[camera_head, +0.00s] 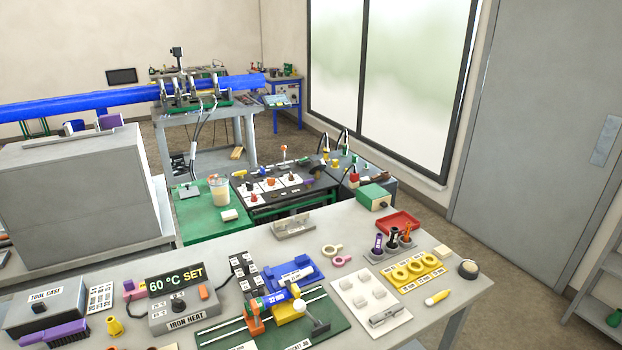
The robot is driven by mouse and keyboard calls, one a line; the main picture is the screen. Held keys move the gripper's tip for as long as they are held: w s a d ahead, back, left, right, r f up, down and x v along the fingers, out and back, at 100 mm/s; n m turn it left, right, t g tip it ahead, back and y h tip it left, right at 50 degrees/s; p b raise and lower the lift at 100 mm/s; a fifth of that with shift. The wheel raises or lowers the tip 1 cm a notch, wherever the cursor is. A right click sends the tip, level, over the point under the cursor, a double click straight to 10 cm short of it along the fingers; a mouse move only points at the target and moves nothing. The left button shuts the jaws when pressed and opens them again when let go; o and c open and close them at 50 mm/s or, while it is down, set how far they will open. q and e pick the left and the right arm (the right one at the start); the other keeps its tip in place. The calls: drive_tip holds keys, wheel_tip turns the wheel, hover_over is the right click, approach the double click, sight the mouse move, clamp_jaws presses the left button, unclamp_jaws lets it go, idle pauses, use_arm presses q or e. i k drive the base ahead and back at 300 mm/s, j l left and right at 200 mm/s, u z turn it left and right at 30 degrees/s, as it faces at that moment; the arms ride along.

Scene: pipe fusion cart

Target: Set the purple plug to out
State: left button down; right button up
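A grey holder (372,259) on the right part of the near workbench holds upright pieces. The leftmost is a purple plug-like piece (378,243) with pale marks. It stands upright in the holder; how deep it sits is too small to tell. A black piece (393,238) and an orange piece (405,235) stand beside it. Another small purple item (308,182) shows on the dark panel table behind; I cannot tell which of the two is the plug meant. Neither of my grippers is in view.
The near bench (225,250) is crowded: an iron heat box (180,312), a green jig board (318,325), a white tray (360,285), a yellow ring tray (415,272) and a red tray (402,221). A green box (374,197) stands behind. The bench's right end is clearer.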

sight(128, 285)
drive_tip(key=u, duration=1.3)
